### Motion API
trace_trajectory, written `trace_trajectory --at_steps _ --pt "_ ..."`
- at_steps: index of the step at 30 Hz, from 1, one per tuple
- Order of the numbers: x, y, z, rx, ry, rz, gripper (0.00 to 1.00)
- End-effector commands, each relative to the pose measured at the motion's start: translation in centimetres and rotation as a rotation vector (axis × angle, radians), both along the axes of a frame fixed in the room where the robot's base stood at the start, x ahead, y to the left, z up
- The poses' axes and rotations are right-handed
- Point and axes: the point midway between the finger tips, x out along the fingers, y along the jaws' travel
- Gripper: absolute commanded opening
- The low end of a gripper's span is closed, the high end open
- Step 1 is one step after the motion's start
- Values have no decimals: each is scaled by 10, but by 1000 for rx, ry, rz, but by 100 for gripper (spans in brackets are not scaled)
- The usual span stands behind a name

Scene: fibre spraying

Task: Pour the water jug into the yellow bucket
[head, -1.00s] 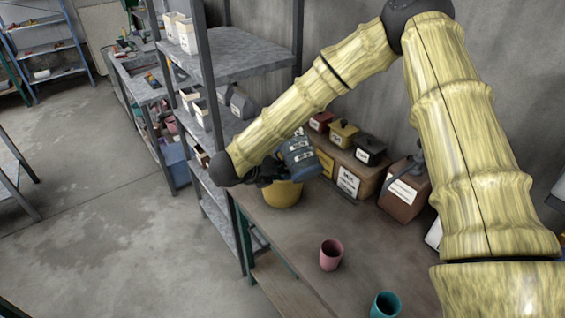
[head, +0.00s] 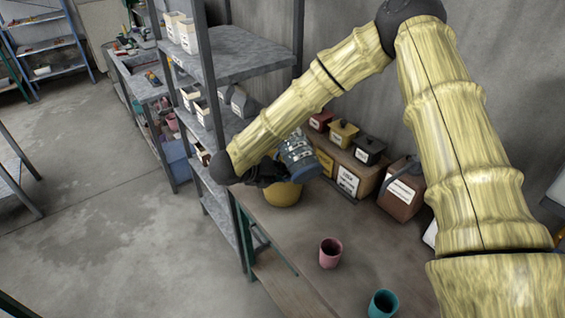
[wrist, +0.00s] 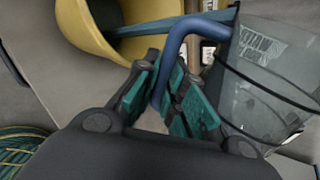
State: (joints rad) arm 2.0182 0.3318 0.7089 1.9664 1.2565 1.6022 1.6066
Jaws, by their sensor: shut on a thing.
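The water jug (head: 296,155) has a clear grey body with printed marks and blue parts. It is held tilted in the air, above or just beside the yellow bucket (head: 283,194). The bucket stands on the table's far left corner, partly hidden by the arm and jug. My gripper (head: 268,172) is shut on the jug's blue handle. In the wrist view, the teal finger pads of my gripper (wrist: 178,103) close around the handle, the jug body (wrist: 275,80) is at right and the bucket (wrist: 82,28) at upper left. I cannot tell whether water is flowing.
A pink cup (head: 330,254) and a teal cup (head: 383,303) stand on the brown table (head: 285,232). Labelled boxes (head: 348,180) and a brown container (head: 400,188) line the wall. A metal shelf (head: 235,52) rises close to my arm on the left.

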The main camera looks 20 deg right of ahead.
Motion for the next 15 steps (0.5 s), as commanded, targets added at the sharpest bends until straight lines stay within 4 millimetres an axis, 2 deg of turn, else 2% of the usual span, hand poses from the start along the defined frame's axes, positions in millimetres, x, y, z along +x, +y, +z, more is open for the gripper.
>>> trace_trajectory --at_steps 15 --pt "-3 -1 -2 -12 57 -2 0"
